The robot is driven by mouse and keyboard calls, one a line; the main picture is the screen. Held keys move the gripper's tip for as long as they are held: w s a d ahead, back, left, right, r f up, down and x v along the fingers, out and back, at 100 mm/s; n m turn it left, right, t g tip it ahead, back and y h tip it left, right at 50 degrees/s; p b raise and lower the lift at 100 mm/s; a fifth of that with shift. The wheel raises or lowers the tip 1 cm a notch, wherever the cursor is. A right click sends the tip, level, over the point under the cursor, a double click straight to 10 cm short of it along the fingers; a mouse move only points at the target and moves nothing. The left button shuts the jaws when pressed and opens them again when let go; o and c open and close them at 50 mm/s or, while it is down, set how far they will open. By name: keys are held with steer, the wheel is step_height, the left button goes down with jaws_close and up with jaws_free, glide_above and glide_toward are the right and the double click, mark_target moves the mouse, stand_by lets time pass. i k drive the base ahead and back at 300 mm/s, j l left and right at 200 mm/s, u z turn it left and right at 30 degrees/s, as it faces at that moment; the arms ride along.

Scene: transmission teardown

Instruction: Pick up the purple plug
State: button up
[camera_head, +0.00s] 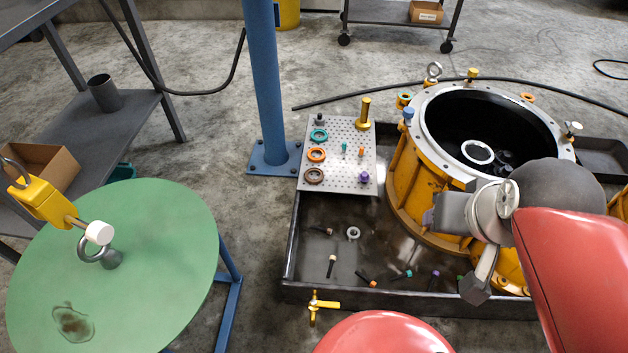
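A small purple plug (364,177) sits on the lower right part of the grey perforated plate. My gripper (476,289) hangs from the grey wrist at the end of my red arm, in front of the housing's lower right side. It is well to the right of and below the plug on the plate, apart from it. Its fingers are not clear enough to show whether they are open.
The perforated plate (336,137) also holds rings, small plugs and a tall brass pin (364,114). The yellow housing (406,186) stands in a dark tray (310,292) with several loose bolts. A blue post (266,80) rises left of the plate. A green round table (160,255) stands left.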

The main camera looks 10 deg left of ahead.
mark_target(364, 177)
steer(key=u, duration=0.3)
steer(key=l+u, duration=0.95)
steer(key=l, duration=0.2)
